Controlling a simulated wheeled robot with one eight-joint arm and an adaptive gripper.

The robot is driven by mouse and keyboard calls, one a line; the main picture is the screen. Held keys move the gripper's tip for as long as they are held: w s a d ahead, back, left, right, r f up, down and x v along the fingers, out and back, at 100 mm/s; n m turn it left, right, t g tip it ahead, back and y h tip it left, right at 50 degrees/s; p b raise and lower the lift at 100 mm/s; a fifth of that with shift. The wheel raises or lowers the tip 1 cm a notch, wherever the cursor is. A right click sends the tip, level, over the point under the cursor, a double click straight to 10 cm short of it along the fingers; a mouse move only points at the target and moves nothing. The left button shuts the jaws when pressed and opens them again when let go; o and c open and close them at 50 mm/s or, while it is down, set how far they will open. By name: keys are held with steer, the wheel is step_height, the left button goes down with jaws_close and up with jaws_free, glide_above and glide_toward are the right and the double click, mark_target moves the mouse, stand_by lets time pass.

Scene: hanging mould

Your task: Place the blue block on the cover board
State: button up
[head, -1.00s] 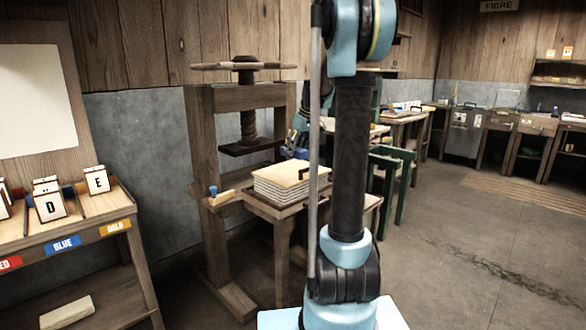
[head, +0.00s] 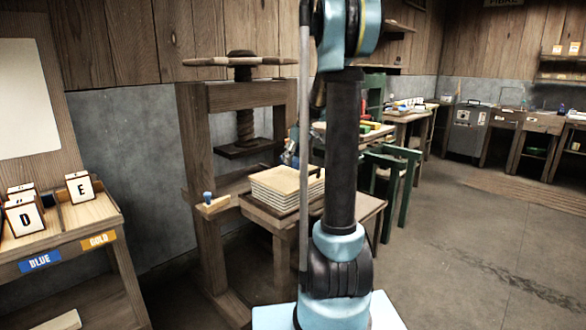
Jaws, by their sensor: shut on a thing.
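The cover board (head: 283,179) is the pale wooden top of a stack of boards on the press's side table. My gripper (head: 289,155) is just above the far side of this stack. It is small and mostly hidden behind my own arm. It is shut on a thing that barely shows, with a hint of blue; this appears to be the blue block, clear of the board.
A wooden screw press (head: 240,100) stands behind the stack. At left is a sloped rack (head: 92,215) with letter blocks and BLUE and GOLD labels. A green stand (head: 392,175) and benches are at the right. The floor at the right is clear.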

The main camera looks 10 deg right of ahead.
mark_target(293, 164)
steer(key=shift+s+f, duration=0.1)
steer(key=shift+f, duration=1.9)
steer(key=o, duration=1.1)
steer(key=v, duration=1.2)
steer(key=s+a+f+m+h, duration=0.1)
steer(key=s+f, duration=0.5)
steer(key=s, duration=0.7)
steer(key=s+f+m+g, duration=0.1)
steer(key=s+f+m, duration=0.2)
steer(key=s, duration=1)
steer(key=s+a+f+m+h, duration=0.1)
steer(key=s+f+m, duration=0.2)
steer(key=s+f, duration=0.6)
steer(key=s, duration=0.5)
steer(key=shift+a+f+h, duration=0.25)
steer(key=shift+a+h, duration=0.05)
steer(key=shift+a, duration=0.1)
